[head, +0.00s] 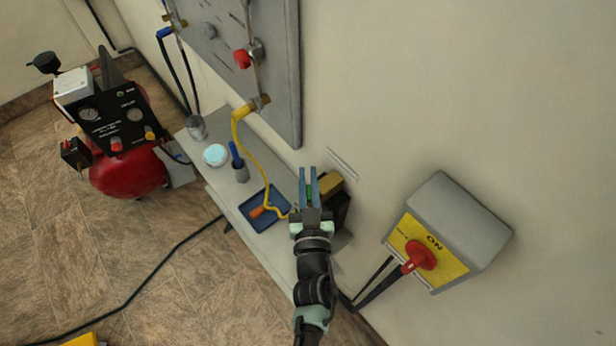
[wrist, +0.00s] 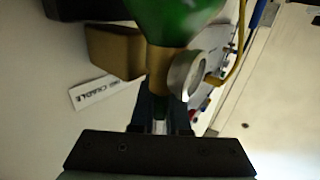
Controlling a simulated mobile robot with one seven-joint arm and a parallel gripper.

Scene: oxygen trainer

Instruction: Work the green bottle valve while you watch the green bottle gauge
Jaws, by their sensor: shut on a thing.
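The green bottle (wrist: 178,15) fills the top of the wrist view, with its brass neck (wrist: 158,68) below. The round green bottle gauge (wrist: 187,73) sits on the right of the neck. It is seen at a steep angle, and I cannot read a needle.
A brass-coloured block (head: 331,182) stands close to the right of my gripper. A blue tray (head: 262,222), yellow hose (head: 240,135) and cups lie along the shelf (head: 222,188). A grey switch box (head: 455,225) with a red knob is on the wall at right. A red compressor (head: 128,172) stands at left.

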